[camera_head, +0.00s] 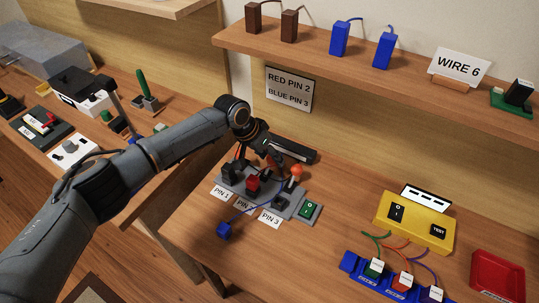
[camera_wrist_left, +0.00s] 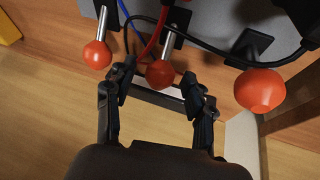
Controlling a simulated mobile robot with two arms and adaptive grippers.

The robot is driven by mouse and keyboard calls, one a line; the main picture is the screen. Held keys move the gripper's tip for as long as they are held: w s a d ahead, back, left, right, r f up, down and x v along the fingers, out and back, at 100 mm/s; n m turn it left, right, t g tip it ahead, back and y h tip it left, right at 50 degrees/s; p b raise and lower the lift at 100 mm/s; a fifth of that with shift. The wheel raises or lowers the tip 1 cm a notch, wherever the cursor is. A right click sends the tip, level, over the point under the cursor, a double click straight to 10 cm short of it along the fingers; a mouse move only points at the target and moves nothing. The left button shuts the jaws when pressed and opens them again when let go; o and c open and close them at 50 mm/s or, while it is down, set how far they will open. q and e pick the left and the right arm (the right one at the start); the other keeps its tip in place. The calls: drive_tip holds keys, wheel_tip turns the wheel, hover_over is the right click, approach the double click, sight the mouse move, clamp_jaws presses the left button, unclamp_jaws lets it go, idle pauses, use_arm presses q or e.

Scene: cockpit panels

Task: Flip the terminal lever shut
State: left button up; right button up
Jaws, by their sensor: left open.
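The grey terminal block (camera_head: 287,212) stands on the table behind labels PIN 1, PIN 2 and PIN 3. In the left wrist view three levers with orange-red knobs show: a left knob (camera_wrist_left: 96,54), a middle knob (camera_wrist_left: 160,73) and a right knob (camera_wrist_left: 261,90). Only one orange knob (camera_head: 296,170) shows clearly in the head view. My left gripper (camera_head: 265,158) is above the block, its fingers partly hidden. In the wrist view its open fingers (camera_wrist_left: 158,84) stand either side of the middle knob; I cannot tell whether they touch it. My right gripper is out of view.
A black cable and a red cable run close to the fingers. A blue plug (camera_head: 224,229) lies in front of the block. A shelf (camera_head: 350,68) overhangs the back.

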use_arm(q)
drive_tip(key=shift+c, duration=1.1)
clamp_jaws()
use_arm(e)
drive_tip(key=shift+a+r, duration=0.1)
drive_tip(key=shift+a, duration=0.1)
